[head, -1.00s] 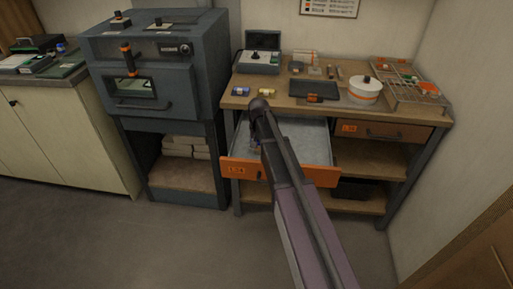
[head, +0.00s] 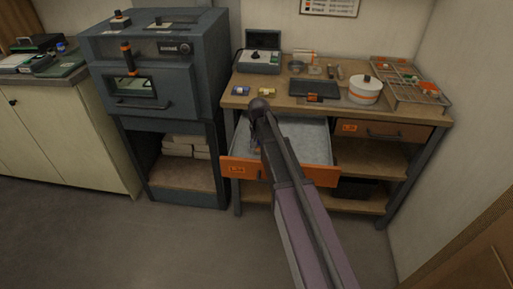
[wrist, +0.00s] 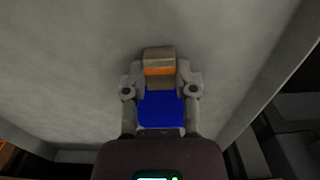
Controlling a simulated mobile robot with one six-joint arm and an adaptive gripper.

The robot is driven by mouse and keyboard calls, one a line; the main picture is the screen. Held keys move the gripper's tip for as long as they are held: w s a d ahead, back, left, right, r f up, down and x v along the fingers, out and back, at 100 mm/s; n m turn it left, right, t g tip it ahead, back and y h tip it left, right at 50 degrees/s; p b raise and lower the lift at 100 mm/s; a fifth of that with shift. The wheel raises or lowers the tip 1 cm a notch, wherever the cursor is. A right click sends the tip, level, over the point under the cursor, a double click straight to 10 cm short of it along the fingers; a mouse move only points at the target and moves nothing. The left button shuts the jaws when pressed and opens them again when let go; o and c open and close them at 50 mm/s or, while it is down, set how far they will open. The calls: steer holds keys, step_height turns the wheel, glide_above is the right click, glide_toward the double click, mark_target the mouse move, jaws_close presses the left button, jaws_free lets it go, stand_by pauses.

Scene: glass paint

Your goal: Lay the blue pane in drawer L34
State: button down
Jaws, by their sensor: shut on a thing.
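Drawer L34 (head: 308,142) is pulled out under the left part of the bench. Its orange front (head: 237,170) bears a label, and its grey floor shows bare on the right side. My arm reaches over the front into the drawer and hides most of my gripper in the head view. In the wrist view my gripper (wrist: 161,92) is shut on the blue pane (wrist: 160,110), which has a beige end with an orange band between the fingers. The grey drawer floor lies beneath it. I cannot tell whether the pane touches the floor.
A second drawer (head: 385,132) at the right is shut. On the bench top (head: 237,101) stand a small blue-marked piece (head: 241,91), a yellowish piece (head: 266,92), a dark flat case (head: 314,88) and a white round pot (head: 365,90). A blue-grey kiln cabinet (head: 160,70) stands left.

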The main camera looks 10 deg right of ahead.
steer(key=shift+c, duration=1.7)
jaws_free()
steer(key=shift+r, duration=0.1)
steer(key=shift+s+r+p, duration=0.1)
steer(key=shift+r+p, duration=3.3)
steer(key=shift+p, duration=0.15)
steer(key=s+r+n+p, duration=0.1)
steer(key=s, duration=1)
steer(key=s+d+r+n+p, duration=0.1)
steer(key=s+r+n, duration=0.1)
steer(key=s, duration=1)
steer(key=shift+n+p, duration=0.3)
steer(key=shift+p, duration=0.1)
steer(key=shift+d, duration=0.1)
